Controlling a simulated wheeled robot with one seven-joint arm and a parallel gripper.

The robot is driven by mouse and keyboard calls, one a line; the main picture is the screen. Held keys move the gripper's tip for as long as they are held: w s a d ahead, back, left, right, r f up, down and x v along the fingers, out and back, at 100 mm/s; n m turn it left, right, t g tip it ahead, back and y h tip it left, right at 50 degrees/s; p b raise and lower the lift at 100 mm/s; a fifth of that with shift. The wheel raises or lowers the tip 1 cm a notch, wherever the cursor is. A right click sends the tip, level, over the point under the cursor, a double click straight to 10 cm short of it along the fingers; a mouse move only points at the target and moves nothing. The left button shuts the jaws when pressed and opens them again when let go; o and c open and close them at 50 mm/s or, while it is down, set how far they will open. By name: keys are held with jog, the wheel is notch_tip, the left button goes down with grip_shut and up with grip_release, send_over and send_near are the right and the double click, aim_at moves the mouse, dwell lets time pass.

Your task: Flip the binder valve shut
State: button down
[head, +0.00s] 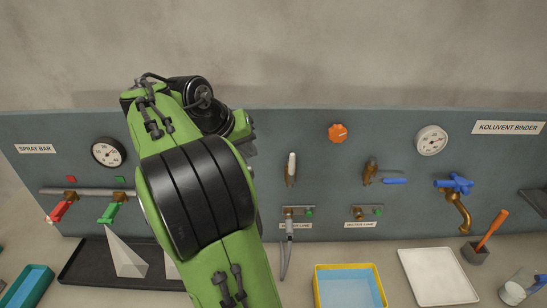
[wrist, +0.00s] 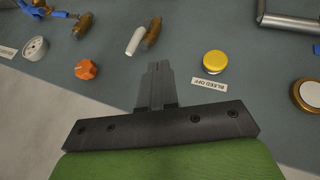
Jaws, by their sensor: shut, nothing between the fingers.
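No valve has a label I can read as binder valve. A white-handled brass valve (head: 291,168) is mid-panel, its handle pointing up; it shows in the wrist view (wrist: 135,41) beyond my fingertips. Right of it is a blue-handled brass valve (head: 392,181), its handle level. Further right, a brass tap with a blue handle (head: 455,184) sits below the KOLUVENT BINDER sign (head: 508,128). My gripper (wrist: 157,68) is shut and empty, close to the panel, apart from the white handle. The head view hides it behind my green arm.
An orange knob (head: 338,133) and a yellow button (wrist: 215,64) labelled BLEED OFF lie either side of my fingers in the wrist view. Red (head: 60,210) and green (head: 112,212) levers are at left. A blue-filled yellow tray (head: 350,288) and white tray (head: 437,277) lie below.

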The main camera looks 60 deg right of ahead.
jog(key=b, duration=0.3)
send_near(292, 170)
jog(key=w+f, duration=0.4)
jog(key=d, duration=0.1)
jog(key=s+d, duration=0.2)
jog(key=d, duration=0.1)
jog(key=shift+s+f, duration=0.2)
jog(key=shift+f, duration=0.1)
jog(key=shift+d, duration=0.1)
